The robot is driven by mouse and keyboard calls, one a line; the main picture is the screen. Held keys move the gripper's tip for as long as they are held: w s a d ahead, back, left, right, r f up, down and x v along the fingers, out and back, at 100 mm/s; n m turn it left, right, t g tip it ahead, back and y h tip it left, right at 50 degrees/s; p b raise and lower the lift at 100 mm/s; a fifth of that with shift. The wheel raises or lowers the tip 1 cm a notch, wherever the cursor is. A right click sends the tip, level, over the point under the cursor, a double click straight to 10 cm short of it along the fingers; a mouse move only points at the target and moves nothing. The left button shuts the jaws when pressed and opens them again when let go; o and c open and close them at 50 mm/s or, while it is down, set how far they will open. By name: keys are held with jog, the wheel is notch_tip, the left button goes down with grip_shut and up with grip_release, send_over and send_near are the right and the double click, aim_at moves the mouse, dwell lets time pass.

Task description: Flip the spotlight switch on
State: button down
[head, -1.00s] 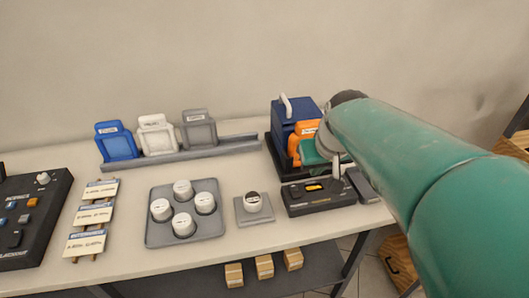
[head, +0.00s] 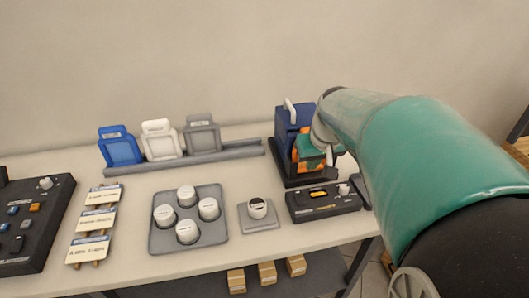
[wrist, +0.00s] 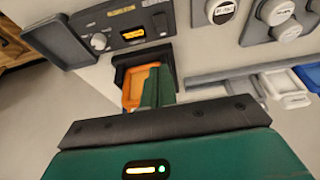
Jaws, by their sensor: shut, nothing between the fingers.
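No label in view reads clearly as spotlight. A dark control panel (head: 32,222) at the left edge of the table carries a white knob (head: 46,184), an orange button (head: 34,208), blue labels and a black rocker-like switch (head: 16,244). Its left side is cut off. My gripper (head: 328,156) is far to the right of this panel, in front of the blue and orange items. In the wrist view its green fingers (wrist: 158,88) are together and hold nothing. The orange piece (wrist: 140,86) shows behind them; I cannot tell if they touch.
A black box with a lit orange display (head: 320,199) sits below my gripper. A blue case (head: 285,128) stands behind. A grey tray of white round pieces (head: 160,240), a single round piece on a pad (head: 258,209), label cards (head: 90,248) and a rail (head: 190,160) fill the table.

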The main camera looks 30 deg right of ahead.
jog(key=shift+s, duration=0.1)
send_near(301, 192)
jog(key=x, duration=0.3)
jog(key=w+x, duration=0.1)
jog(key=x, duration=0.3)
jog(key=shift+d+r, duration=0.15)
jog(key=shift+r, duration=0.1)
jog(key=shift+w+f+g, duration=0.25)
jog(key=shift+f+g, duration=0.1)
jog(key=shift+g, duration=0.05)
jog(key=shift+s, duration=0.1)
jog(key=shift+s+r, duration=0.1)
jog(key=shift+s+r, duration=0.15)
jog(key=shift+s, duration=0.5)
jog(key=shift+r, duration=0.1)
